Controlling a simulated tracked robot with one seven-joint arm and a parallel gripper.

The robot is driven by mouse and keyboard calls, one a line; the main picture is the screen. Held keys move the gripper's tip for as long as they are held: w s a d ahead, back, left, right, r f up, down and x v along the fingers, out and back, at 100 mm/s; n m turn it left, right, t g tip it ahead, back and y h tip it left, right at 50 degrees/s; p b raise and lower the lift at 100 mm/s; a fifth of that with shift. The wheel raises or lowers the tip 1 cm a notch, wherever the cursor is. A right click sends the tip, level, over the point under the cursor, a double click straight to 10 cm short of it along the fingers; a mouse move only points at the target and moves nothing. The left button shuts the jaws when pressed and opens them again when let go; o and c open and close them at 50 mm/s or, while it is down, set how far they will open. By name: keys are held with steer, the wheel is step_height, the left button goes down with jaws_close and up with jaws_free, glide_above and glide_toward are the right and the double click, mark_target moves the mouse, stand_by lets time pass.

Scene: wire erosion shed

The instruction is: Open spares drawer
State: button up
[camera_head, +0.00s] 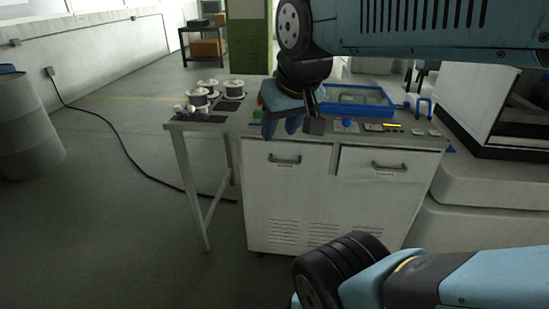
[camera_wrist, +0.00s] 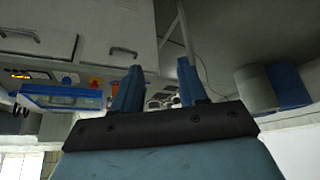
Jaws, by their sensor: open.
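A pale grey cabinet (camera_head: 290,215) under the workbench has two drawers side by side, a left drawer (camera_head: 267,172) and a right drawer (camera_head: 360,185). Both look shut. Each has a dark bar handle: the left handle (camera_head: 285,160) and the right handle (camera_head: 389,167). I cannot read which is the spares drawer. My gripper (camera_head: 281,127) is open and empty, fingers down, at the bench's front edge above the left handle. In the wrist view, which looks upside down, the blue gripper fingers (camera_wrist: 158,85) stand apart, with the drawer fronts (camera_wrist: 95,20) at upper left.
A blue-rimmed tray (camera_head: 392,104) and small tools lie on the bench. Several wire spools (camera_head: 234,88) stand on its left extension (camera_head: 190,126). A barrel (camera_head: 25,125) and a floor cable (camera_head: 125,150) are at left. A white machine (camera_head: 480,95) stands close right. Floor before the drawers' left is clear.

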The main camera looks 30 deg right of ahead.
steer(key=w+d+f+m+g+h, duration=0.2)
steer(key=w+d+f+g+h, duration=0.4)
steer(key=f, duration=0.5)
steer(key=n+t+h, duration=0.8)
steer(key=t+h, duration=0.3)
glide_toward(284, 162)
steer(key=x, duration=1)
steer(key=shift+w+d+f, duration=0.1)
steer(key=shift+w+f, duration=0.1)
steer(key=shift+w, duration=0.15)
jaws_close()
